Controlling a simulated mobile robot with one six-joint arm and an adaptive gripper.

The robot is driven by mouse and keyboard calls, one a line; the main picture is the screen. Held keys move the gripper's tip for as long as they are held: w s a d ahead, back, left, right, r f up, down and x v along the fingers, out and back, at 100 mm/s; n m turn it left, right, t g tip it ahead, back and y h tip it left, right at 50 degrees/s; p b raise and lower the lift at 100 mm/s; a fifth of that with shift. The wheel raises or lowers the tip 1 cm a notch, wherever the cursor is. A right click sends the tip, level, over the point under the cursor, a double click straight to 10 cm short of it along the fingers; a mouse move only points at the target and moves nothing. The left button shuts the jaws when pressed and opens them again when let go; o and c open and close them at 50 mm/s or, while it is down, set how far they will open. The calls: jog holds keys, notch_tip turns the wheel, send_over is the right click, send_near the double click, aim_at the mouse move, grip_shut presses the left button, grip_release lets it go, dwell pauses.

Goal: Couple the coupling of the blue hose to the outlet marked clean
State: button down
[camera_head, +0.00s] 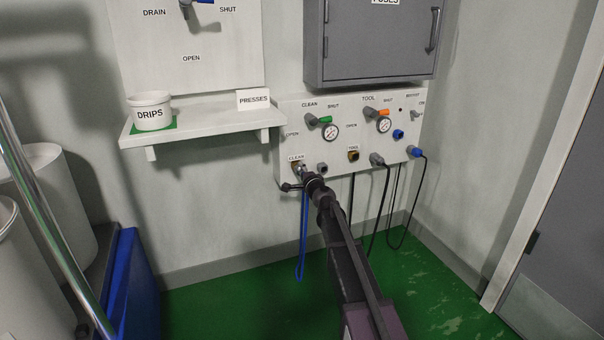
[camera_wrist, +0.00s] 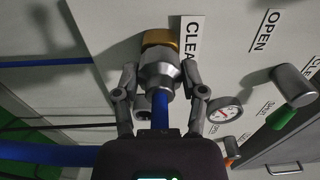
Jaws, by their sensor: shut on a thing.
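The silver coupling (camera_wrist: 160,72) of the blue hose sits between the two fingers of my gripper (camera_wrist: 159,82), which is shut on it. It is in line with the brass outlet (camera_wrist: 160,40) beside the CLEAN label (camera_wrist: 191,40) and appears to meet it. I cannot tell whether it is locked on. The blue hose (camera_wrist: 161,115) runs back from the coupling toward the wrist. In the head view my gripper (camera_head: 306,178) is at the panel under the CLEAN label (camera_head: 296,157), covering most of the coupling. The blue hose (camera_head: 302,240) hangs below in a loop.
The white panel (camera_head: 340,170) also carries a TOOL outlet (camera_head: 353,156), gauges, a green-handled valve (camera_head: 319,120) and an orange-handled valve (camera_head: 379,114). Black hoses (camera_head: 382,210) hang to the right. A shelf (camera_head: 200,125) with a DRIPS tub (camera_head: 151,112) is at left.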

jog(key=shift+w, duration=0.25)
jog(key=shift+c, duration=0.4)
grip_release()
jog(key=shift+s, duration=0.15)
jog(key=v, duration=1.1)
jog(key=shift+s, duration=0.35)
jog(key=shift+d, duration=0.1)
